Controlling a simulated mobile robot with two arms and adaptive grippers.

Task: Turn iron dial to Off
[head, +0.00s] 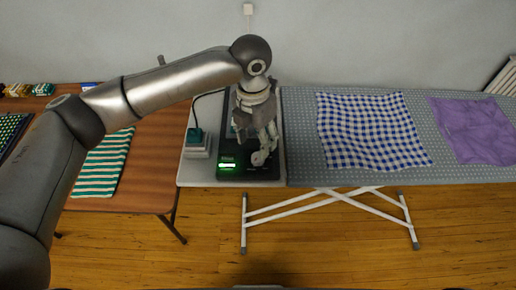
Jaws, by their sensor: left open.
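The iron station (234,172) is a dark base with a lit green-white display, on the light end shelf (200,178) of the ironing board. My left gripper (264,155) reaches down over the station from above, its fingers close to a round grey dial (260,158) at the station's front right. The gripper is open; I cannot tell whether a finger touches the dial. The dial's marks are too small to read, and the gripper hides part of the station behind it. My right gripper is not in view.
The ironing board (300,175) extends right, with a blue checked cloth (370,130) and a purple cloth (475,130). A small teal-topped box (196,140) stands left of the station. A brown table (150,165) with a green striped cloth (102,165) is at left.

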